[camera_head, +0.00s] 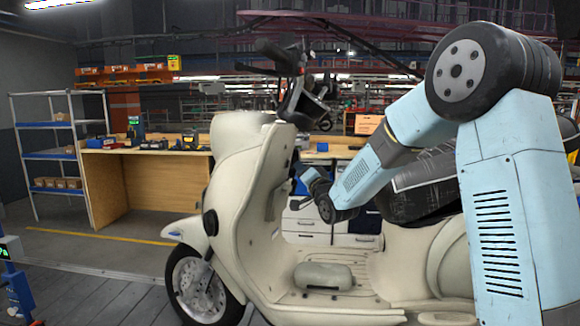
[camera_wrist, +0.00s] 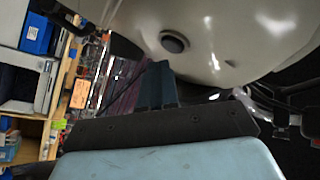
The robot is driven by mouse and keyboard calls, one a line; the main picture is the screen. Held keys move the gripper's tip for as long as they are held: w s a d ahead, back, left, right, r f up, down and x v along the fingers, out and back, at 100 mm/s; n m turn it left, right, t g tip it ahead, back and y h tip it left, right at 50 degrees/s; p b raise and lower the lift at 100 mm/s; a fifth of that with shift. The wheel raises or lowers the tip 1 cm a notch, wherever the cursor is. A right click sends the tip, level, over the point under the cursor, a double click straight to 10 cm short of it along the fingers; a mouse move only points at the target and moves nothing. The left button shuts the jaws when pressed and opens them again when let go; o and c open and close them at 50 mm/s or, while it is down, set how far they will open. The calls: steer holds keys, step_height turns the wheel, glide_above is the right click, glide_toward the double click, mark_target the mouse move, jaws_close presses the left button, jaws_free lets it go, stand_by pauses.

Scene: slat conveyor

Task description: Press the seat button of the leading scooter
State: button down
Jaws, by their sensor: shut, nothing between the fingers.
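A cream scooter (camera_head: 250,200) stands side-on in the head view, its front wheel to the left. Its dark seat (camera_head: 415,192) is partly hidden behind my arm. I cannot make out a seat button there. In the wrist view, a dark round button-like part (camera_wrist: 174,43) sits on a cream body panel (camera_wrist: 235,30); I cannot tell whether it is the seat button. My gripper (camera_wrist: 158,72) is shut and empty, its fingertips just below that round part in the picture; contact cannot be told. In the head view, my wrist is between leg shield and seat, the fingertips unclear.
A grey block (camera_head: 323,276) lies on the scooter's footboard. The handlebar (camera_head: 290,75) rises left of my arm. A wooden workbench (camera_head: 150,170) and a shelf rack (camera_head: 55,155) stand behind at left.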

steer(key=shift+s+d+f, duration=0.15)
steer(key=shift+d, duration=0.65)
steer(key=shift+s+d+f, duration=0.2)
steer(key=shift+d, duration=0.6)
steer(key=shift+s+d+f, duration=0.15)
steer(key=shift+d, duration=0.65)
